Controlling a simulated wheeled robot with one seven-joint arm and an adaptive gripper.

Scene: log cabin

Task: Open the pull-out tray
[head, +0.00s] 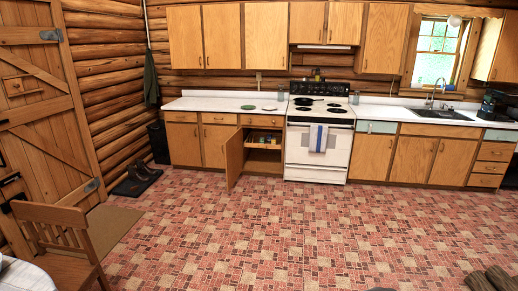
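A lower cabinet left of the stove stands with its door (235,159) swung open toward me. Inside the opening, a pull-out tray (264,145) shows near the top, with small items on it that are too small to tell. It appears to sit within the cabinet; how far it is out I cannot tell. My gripper is not in this view.
The white stove (319,146) stands right of the open cabinet, with a towel on its front. The brick-patterned floor (260,230) is clear in the middle. A wooden chair (62,240) stands at the lower left, boots (138,178) by the wall, logs (490,280) lower right.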

